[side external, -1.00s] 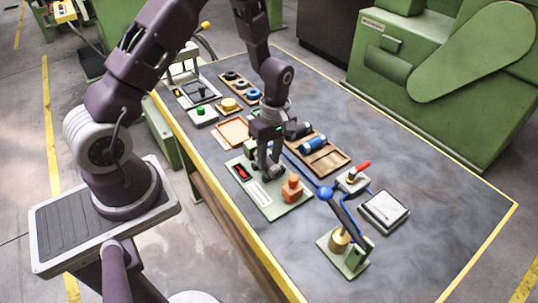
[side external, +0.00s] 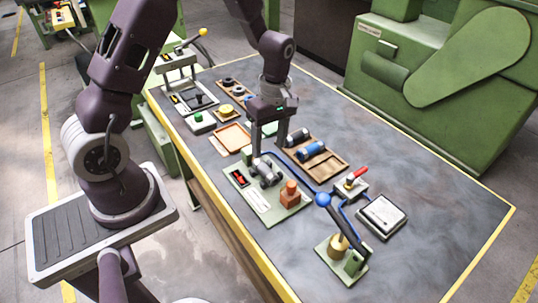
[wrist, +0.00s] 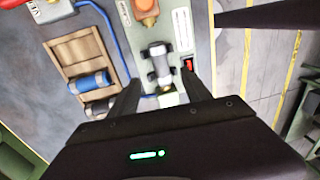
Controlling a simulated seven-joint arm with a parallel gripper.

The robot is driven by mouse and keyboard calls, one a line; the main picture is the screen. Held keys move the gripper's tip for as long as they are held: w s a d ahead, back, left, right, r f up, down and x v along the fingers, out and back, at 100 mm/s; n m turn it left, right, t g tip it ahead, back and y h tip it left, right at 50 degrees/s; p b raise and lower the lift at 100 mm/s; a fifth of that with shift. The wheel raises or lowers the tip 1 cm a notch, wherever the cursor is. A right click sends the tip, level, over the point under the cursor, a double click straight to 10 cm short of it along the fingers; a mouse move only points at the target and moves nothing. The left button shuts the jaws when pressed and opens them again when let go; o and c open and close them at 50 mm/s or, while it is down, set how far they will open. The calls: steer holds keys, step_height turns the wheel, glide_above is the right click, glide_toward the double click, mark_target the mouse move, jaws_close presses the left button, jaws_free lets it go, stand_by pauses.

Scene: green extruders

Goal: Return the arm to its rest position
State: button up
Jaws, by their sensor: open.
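My gripper (side external: 269,148) hangs fingers-down above the table, over the back edge of a pale green board (side external: 262,207). Its two fingers are apart with nothing between them. A grey cylindrical part (side external: 267,172) lies on the board just below the fingertips. In the wrist view my gripper (wrist: 160,80) shows open, with the grey part (wrist: 158,64) lying beyond the fingertips, apparently clear of them. The arm is bent at the elbow and reaches out over the table.
The board also carries an orange block (side external: 291,196) and a red piece. A wooden tray (side external: 327,166) with blue and black cylinders lies beside it. A switch with a red handle (side external: 356,174) is nearby.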

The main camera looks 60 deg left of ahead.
steer(key=s+d+r+m+t, duration=0.2)
steer(key=s+r+m, duration=0.25)
steer(key=r, duration=0.45)
steer(key=s+d+r+m+t, duration=0.25)
steer(key=r+m, duration=0.25)
steer(key=r, duration=0.4)
steer(key=s+d+r+m+t, duration=0.1)
steer(key=s+r+m, duration=0.1)
steer(key=s+m, duration=0.2)
steer(key=s+d+r+m+t, duration=0.1)
steer(key=s+m, duration=0.3)
steer(key=s, duration=0.4)
steer(key=shift+v, duration=0.75)
